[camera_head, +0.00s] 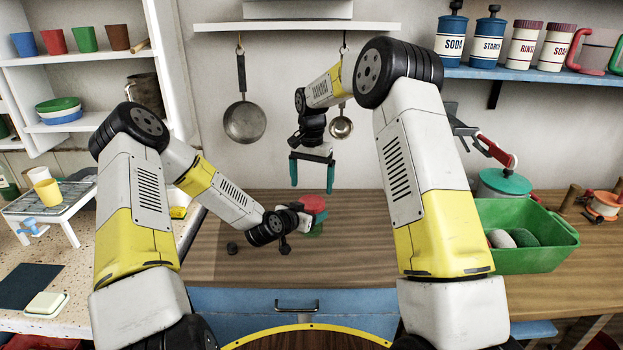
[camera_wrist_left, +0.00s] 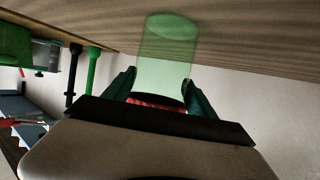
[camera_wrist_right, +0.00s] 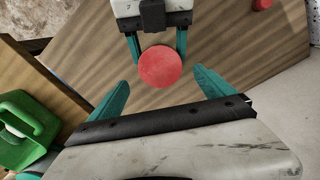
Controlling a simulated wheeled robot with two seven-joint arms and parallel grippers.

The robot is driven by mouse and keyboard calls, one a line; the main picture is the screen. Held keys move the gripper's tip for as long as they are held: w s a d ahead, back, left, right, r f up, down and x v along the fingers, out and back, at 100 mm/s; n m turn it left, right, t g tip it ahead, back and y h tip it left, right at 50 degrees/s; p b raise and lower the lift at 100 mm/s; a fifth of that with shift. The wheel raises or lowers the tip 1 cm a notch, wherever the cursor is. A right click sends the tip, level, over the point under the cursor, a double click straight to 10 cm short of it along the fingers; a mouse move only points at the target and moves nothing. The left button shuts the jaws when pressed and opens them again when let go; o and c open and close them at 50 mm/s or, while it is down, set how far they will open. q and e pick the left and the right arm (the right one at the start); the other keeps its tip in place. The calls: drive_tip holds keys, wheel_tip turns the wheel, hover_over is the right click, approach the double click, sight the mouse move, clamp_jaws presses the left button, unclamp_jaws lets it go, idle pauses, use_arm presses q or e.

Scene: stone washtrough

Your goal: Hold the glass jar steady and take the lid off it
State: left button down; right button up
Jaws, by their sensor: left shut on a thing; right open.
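The glass jar (camera_head: 315,229) is see-through green and stands upright on the wooden counter, mostly hidden by my left gripper in the head view. Its red lid (camera_head: 313,203) is on top. My left gripper (camera_head: 308,214) comes in from the left and is shut on the jar. In the left wrist view, where the counter is at the top, the jar (camera_wrist_left: 168,55) sits between the teal fingers. My right gripper (camera_head: 312,189) points down just above the lid, open and empty. In the right wrist view the round lid (camera_wrist_right: 160,67) lies between and beyond its spread fingers.
A green bin (camera_head: 528,256) with several stone-like things stands to the right on the counter (camera_head: 350,262). A pan (camera_head: 244,122) and a ladle (camera_head: 341,127) hang on the wall behind.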

sight(311, 202)
drive_tip(key=shift+f, duration=2.65)
drive_tip(key=c, duration=1.5)
drive_tip(key=shift+o, duration=0.3)
drive_tip(key=n, duration=0.3)
drive_tip(key=o, duration=1.5)
drive_tip(key=shift+o, duration=0.2)
